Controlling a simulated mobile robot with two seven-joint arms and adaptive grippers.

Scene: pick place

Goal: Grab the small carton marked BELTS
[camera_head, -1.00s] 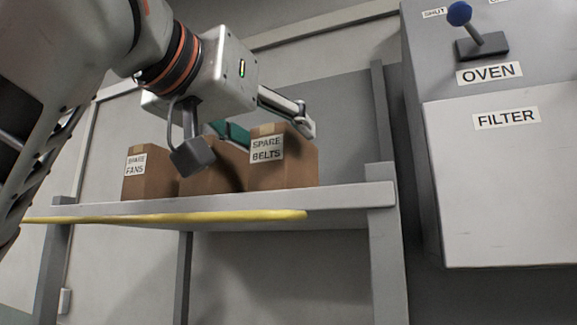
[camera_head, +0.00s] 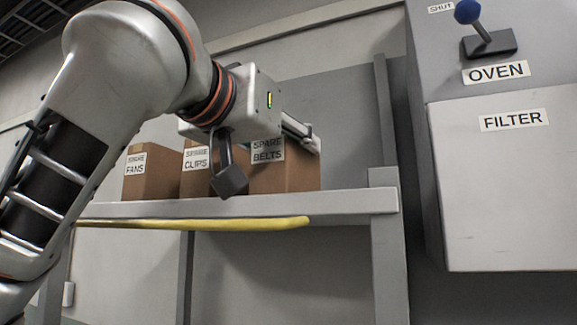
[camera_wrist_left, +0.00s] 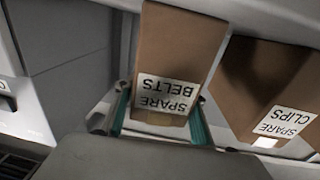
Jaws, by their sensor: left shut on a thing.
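The brown carton marked SPARE BELTS (camera_head: 288,178) stands on the shelf at the right end of a row of cartons. It also shows upside down in the left wrist view (camera_wrist_left: 180,50). My left gripper (camera_head: 266,158) reaches in from above and the left, its fingers on either side of this carton. In the left wrist view the green-padded fingers (camera_wrist_left: 160,122) are shut on the carton's label end. The carton still appears to rest on the shelf. My right gripper is in neither view.
The SPARE CLIPS carton (camera_head: 195,184) stands close to the left, partly behind a finger, with SPARE FANS (camera_head: 150,175) beyond it. A grey post and the OVEN cabinet (camera_head: 490,190) stand to the right.

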